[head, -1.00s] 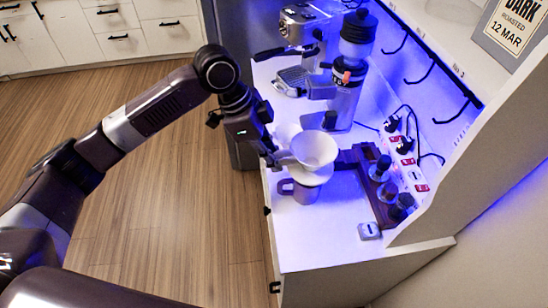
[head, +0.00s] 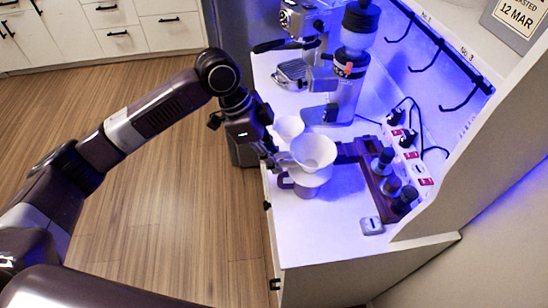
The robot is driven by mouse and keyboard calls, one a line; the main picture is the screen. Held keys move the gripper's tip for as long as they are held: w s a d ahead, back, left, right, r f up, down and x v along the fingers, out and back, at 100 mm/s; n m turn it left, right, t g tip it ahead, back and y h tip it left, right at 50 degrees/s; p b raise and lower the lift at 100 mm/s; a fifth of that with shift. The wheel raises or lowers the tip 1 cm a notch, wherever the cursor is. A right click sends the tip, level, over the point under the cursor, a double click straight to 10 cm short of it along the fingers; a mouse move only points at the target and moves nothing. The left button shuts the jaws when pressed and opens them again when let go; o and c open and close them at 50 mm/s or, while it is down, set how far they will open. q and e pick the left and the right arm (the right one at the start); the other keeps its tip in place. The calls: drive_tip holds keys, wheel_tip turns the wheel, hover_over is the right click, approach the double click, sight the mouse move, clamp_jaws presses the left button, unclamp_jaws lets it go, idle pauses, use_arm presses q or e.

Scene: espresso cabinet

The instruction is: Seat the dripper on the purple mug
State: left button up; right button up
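The white dripper (head: 314,151), a cone with a wide flange below it, is over the purple mug (head: 301,190). The flange covers most of the mug's rim. The mug is upright near the counter's left edge, its handle pointing left. My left gripper (head: 279,158) comes in from the left and appears shut on the dripper's left side; its fingertips are small and partly hidden. I cannot tell whether the flange rests on the rim or is just above it. My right gripper is out of view.
A white cup or bowl (head: 288,127) stands just behind the dripper. A grinder (head: 345,95) and espresso machine (head: 305,30) are farther back. A dark wooden rack (head: 368,170) with several tools is to the right. A small square device (head: 371,226) lies in front of it.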

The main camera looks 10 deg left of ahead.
use_arm(q)
drive_tip(key=o, duration=0.4)
drive_tip(key=shift+c, duration=0.2)
drive_tip(key=shift+a, duration=0.1)
drive_tip(key=v, duration=1.2)
